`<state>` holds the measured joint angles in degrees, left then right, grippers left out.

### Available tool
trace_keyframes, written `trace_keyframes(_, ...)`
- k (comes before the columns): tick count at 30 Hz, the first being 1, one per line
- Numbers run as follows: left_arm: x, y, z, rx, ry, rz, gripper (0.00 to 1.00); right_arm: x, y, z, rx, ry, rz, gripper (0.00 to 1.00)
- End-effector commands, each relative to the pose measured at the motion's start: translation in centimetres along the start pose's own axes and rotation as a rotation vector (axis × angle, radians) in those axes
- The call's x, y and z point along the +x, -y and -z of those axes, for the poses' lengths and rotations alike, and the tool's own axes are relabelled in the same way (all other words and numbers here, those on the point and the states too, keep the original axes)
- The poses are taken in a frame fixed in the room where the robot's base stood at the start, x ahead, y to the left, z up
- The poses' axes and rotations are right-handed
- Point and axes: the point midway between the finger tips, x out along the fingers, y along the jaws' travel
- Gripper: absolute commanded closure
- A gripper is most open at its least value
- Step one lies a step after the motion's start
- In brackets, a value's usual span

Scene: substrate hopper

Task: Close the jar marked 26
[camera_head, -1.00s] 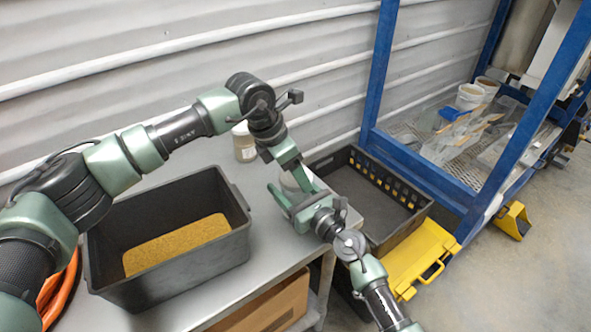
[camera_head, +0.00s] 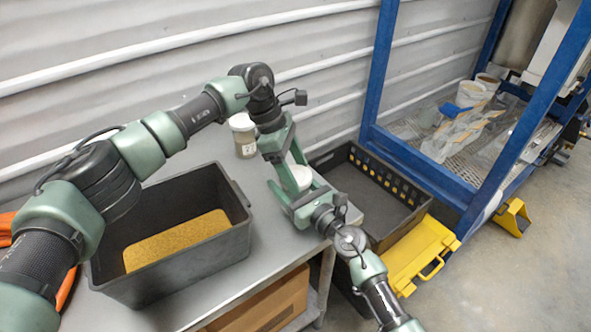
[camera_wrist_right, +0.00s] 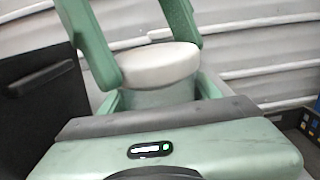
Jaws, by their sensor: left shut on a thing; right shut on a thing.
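A jar with a wide white lid (camera_head: 294,178) is in my right gripper (camera_head: 299,188), above the table's right end. In the right wrist view the lid (camera_wrist_right: 160,65) sits on top of the greenish jar body (camera_wrist_right: 155,97), level with its rim as far as I can tell. My left gripper (camera_head: 287,166) reaches down from above, its two fingers on either side of the lid; it also shows in the right wrist view (camera_wrist_right: 155,52). My right gripper (camera_wrist_right: 165,128) is shut on the jar body below the lid. No number shows on this jar.
Another jar (camera_head: 243,138) with an unreadable label stands at the table's back. A black bin (camera_head: 240,245) with yellow grain is on the grey table (camera_head: 262,255). A black crate (camera_head: 418,212), a yellow case (camera_head: 420,255) and a blue frame (camera_head: 376,70) are to the right.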

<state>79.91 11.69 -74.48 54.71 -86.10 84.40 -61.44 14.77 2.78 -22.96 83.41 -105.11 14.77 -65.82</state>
Motion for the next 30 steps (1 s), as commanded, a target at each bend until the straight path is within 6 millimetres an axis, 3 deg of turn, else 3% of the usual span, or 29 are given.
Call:
trace_keyframes(3,-0.01,-0.2,-0.05,0.188,-0.004,0.079,0.69,-0.02,0.02,0.0,-0.005,0.0,0.0,1.0)
trace_keyframes(9,-0.07,-0.1,0.05,0.383,-0.001,0.157,0.69,-0.02,0.0,0.01,-0.005,0.0,0.0,1.0)
trace_keyframes(20,-0.13,-0.03,0.13,0.414,0.001,0.167,0.69,-0.03,0.03,0.03,-0.003,-0.001,0.001,1.0)
trace_keyframes(21,-0.13,-0.04,0.13,0.414,0.001,0.167,0.2,-0.03,0.03,0.03,-0.003,-0.001,0.001,1.0)
trace_keyframes(22,-0.13,-0.04,0.13,0.414,0.001,0.167,0.12,-0.03,0.03,0.03,-0.003,-0.001,0.001,1.0)
trace_keyframes(30,-0.07,-0.01,0.07,0.414,0.002,0.167,0.09,-0.03,0.04,0.03,-0.002,-0.001,0.001,1.0)
